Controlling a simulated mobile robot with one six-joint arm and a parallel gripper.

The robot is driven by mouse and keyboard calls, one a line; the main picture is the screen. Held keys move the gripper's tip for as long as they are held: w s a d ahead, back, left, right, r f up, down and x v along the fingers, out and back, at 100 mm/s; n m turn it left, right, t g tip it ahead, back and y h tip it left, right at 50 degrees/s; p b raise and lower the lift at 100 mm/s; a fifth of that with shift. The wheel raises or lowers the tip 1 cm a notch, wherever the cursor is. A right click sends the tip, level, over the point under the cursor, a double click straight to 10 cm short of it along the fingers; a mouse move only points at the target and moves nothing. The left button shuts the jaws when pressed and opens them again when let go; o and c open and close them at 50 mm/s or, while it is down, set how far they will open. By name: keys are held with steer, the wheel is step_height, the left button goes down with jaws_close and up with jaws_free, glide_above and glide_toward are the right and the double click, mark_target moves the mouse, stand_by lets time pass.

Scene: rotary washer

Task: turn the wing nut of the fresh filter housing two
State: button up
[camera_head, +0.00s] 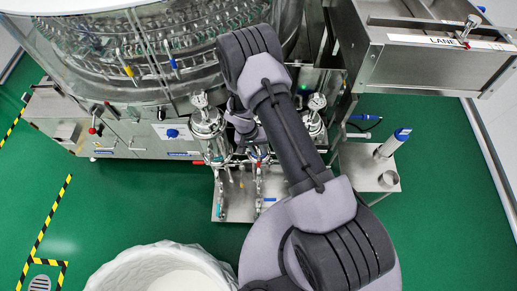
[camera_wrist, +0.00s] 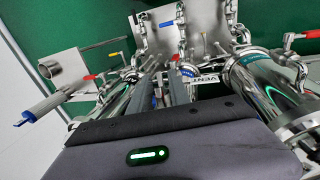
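Two upright polished steel filter housings stand on the machine's front in the head view: a left one (camera_head: 207,128) and a right one (camera_head: 316,118), partly behind my arm. Which is the fresh one I cannot tell. The wrist view looks back the other way; a large housing with a teal band (camera_wrist: 268,92) is at right and another steel housing (camera_wrist: 117,98) at left. My gripper (camera_wrist: 162,80) reaches between them, its two dark fingers apart with pipework visible in the gap. In the head view my arm hides most of it. No wing nut is clear enough to single out.
Below the housings is a steel tray (camera_head: 232,207) with pipes and coloured valve handles. A white-lined bin (camera_head: 112,274) stands at the front. The rotary washer (camera_head: 150,60) fills the back left; green floor is open left.

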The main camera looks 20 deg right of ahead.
jaws_close()
steer(key=shift+f+b, duration=0.15)
steer(key=shift+b, duration=0.3)
steer(key=shift+f+h+b, duration=0.15)
steer(key=shift+h+b, duration=0.45)
steer(key=shift+b, duration=0.35)
steer(key=g+h+b, duration=0.1)
steer(key=h+b, duration=0.1)
steer(key=b, duration=0.2)
steer(key=shift+a+f, duration=0.1)
steer(key=shift+f, duration=0.05)
steer(key=g+h+b, duration=0.1)
steer(key=h+b, duration=0.1)
steer(key=b, duration=0.1)
steer(key=h+b, duration=0.3)
steer(key=shift+g+b, duration=0.3)
steer(key=shift+g, duration=0.1)
steer(key=shift+r+g+h+b, duration=0.15)
steer(key=shift+g+h+b, duration=0.1)
steer(key=shift+h+b, duration=0.6)
steer(key=shift+r+g+h+b, duration=0.15)
steer(key=shift+g+h+b, duration=0.1)
steer(key=shift+h+b, duration=0.55)
steer(key=shift+r+h, duration=0.1)
steer(key=shift+h, duration=0.25)
